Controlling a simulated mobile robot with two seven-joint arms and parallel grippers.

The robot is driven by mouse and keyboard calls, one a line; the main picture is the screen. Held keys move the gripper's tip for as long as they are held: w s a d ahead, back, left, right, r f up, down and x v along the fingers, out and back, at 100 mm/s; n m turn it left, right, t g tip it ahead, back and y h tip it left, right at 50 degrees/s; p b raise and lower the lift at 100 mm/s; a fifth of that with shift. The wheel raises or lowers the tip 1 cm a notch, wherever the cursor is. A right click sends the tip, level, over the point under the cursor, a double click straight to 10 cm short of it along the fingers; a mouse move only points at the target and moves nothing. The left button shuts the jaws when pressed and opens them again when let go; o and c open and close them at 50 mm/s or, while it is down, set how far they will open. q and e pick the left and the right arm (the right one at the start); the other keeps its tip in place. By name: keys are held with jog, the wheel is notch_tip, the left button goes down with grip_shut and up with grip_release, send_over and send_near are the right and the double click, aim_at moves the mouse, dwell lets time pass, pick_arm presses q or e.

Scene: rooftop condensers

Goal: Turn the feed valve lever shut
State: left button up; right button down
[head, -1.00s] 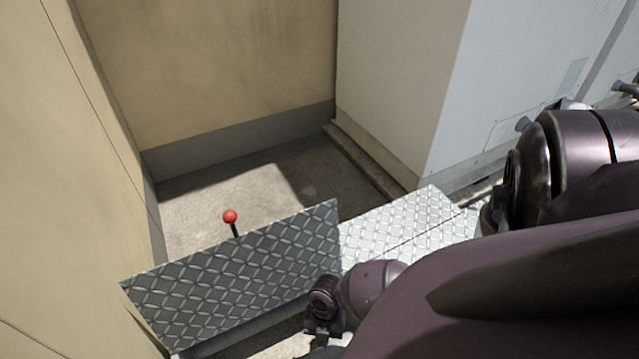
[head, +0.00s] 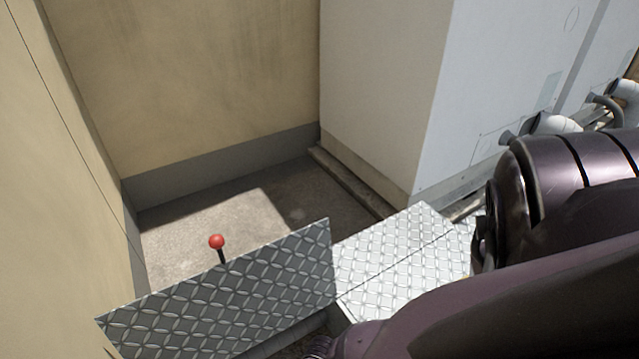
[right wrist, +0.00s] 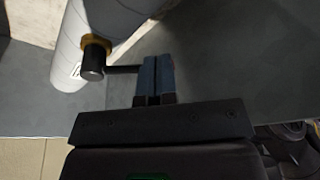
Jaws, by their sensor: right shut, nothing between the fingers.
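In the head view a red ball knob (head: 217,242) on a short black stem stands up behind the top edge of a diamond-plate panel. The valve body below it is hidden by that panel. In the right wrist view a brass valve fitting (right wrist: 97,43) with a black cap sits on a pale pipe (right wrist: 80,28), and a thin black rod (right wrist: 123,69) runs from it to my fingers. My right gripper (right wrist: 158,62) is shut and empty, its fingers beside the rod's end; I cannot tell if they touch. No red knob shows there. My left gripper is not in view.
The upright diamond-plate panel (head: 240,295) stands in front of the lever, with a lighter plate (head: 395,250) to its right. Tan walls (head: 200,70) close the left and back. A pale grey cabinet (head: 385,80) stands right. Concrete floor (head: 200,220) behind the panel is clear.

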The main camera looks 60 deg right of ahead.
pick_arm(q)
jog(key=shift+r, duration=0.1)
pick_arm(e)
jog(key=shift+a, duration=0.1)
jog(key=shift+s+a+r+m+p, duration=0.1)
jog(key=shift+a+m+p, duration=0.1)
jog(key=shift+m+p, duration=0.1)
jog(key=shift+s+a+m+t+p, duration=0.15)
jog(key=shift+s+a+m, duration=0.1)
jog(key=shift+a, duration=0.35)
jog(key=shift+s+a+m+t+p, duration=0.15)
jog(key=shift+s+a, duration=0.1)
jog(key=shift+a, duration=0.3)
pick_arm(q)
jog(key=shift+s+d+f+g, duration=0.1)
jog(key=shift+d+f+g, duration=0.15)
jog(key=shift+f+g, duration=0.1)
pick_arm(e)
jog(key=shift+s+a, duration=0.1)
jog(key=shift+s, duration=0.05)
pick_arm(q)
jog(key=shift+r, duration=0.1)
